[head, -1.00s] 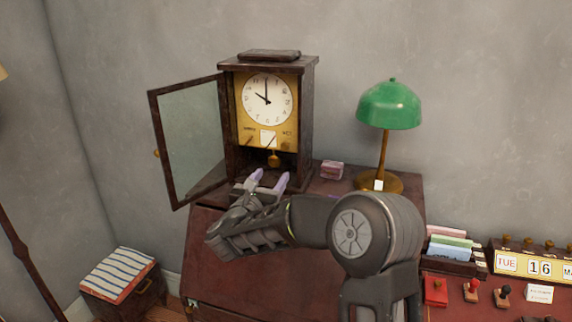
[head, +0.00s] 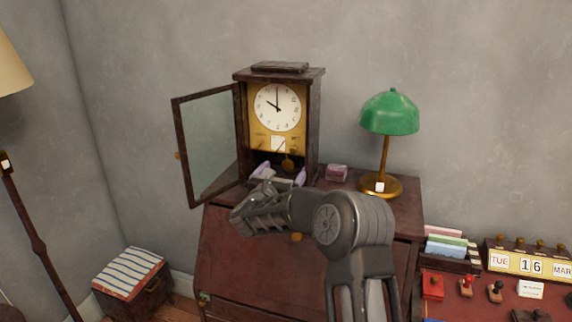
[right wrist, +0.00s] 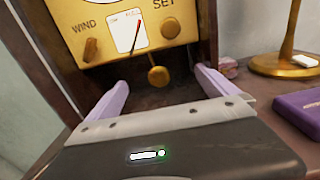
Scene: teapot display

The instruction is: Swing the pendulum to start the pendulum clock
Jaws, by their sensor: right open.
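The pendulum clock (head: 318,130) stands on the desk with its glass door (head: 208,145) swung open to the left. Its white dial (head: 277,107) reads about ten o'clock. The brass pendulum bob (head: 287,163) hangs below the gold face plate; it also shows in the right wrist view (right wrist: 158,76). My right gripper (head: 281,172) is open at the clock's lower opening. In the right wrist view its two pale purple fingers (right wrist: 162,80) are spread on either side of the bob, with gaps visible on both sides. My left gripper is not in view.
WIND (right wrist: 92,49) and SET (right wrist: 170,27) knobs sit above the bob. A green lamp (head: 390,112) and a small pink box (head: 337,173) stand right of the clock. A purple box (right wrist: 305,112) lies right of my gripper. A striped-top chest (head: 130,275) is on the floor.

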